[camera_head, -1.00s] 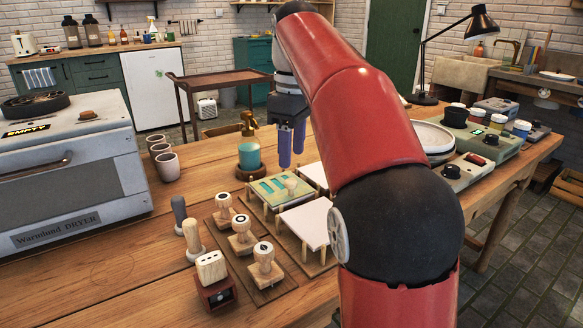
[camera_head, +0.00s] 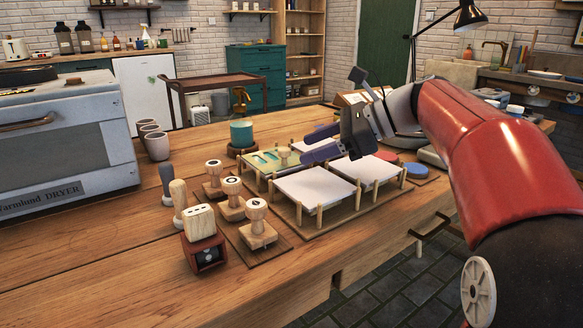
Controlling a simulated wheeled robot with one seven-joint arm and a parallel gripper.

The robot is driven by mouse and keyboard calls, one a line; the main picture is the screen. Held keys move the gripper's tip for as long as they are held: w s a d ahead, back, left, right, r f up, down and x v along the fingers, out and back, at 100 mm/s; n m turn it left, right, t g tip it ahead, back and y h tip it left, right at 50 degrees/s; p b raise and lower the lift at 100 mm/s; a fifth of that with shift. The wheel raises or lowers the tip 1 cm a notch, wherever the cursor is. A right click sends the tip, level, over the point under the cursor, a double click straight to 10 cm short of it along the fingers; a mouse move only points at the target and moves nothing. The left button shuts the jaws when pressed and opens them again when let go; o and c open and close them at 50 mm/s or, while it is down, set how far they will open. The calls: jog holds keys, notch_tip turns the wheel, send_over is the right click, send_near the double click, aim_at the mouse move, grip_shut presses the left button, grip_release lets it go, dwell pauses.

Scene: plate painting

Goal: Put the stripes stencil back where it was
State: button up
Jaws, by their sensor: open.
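A green stencil (camera_head: 254,165) with several pale slots and a small wooden knob (camera_head: 284,153) lies on short wooden posts at the back left of a low wooden rack (camera_head: 352,208). I take it to be the stripes stencil. My gripper (camera_head: 306,147) reaches in from the right with two blue-purple fingers pointing left. It is open with nothing seen between its fingers. Its fingertips are near the right end of the green stencil, above or behind the rack; I cannot tell if they touch anything. The gripper partly hides the back of the rack.
White panels (camera_head: 314,188) lie on the rack's other posts. Several wooden stamps (camera_head: 257,224) stand to its left, with a teal jar (camera_head: 241,133) behind. Red (camera_head: 387,156) and blue (camera_head: 417,170) round pads are at right. A dryer (camera_head: 75,140) fills the left; the front-left table is clear.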

aim_at(287, 149)
jog(key=m, duration=0.2)
jog(key=shift+w+d+m+t+y, duration=0.15)
jog(key=shift+d+m+t+y, duration=0.15)
jog(key=shift+d+t, duration=0.1)
jog(key=shift+w+a, duration=0.1)
jog(key=shift+a, duration=0.15)
jog(key=b+x, duration=0.1)
jog(key=x, duration=0.6)
jog(key=shift+w+a+r+b, duration=0.15)
jog(key=shift+a+b, duration=0.05)
jog(key=shift+b, duration=0.2)
grip_shut()
jog(key=shift+r, duration=0.15)
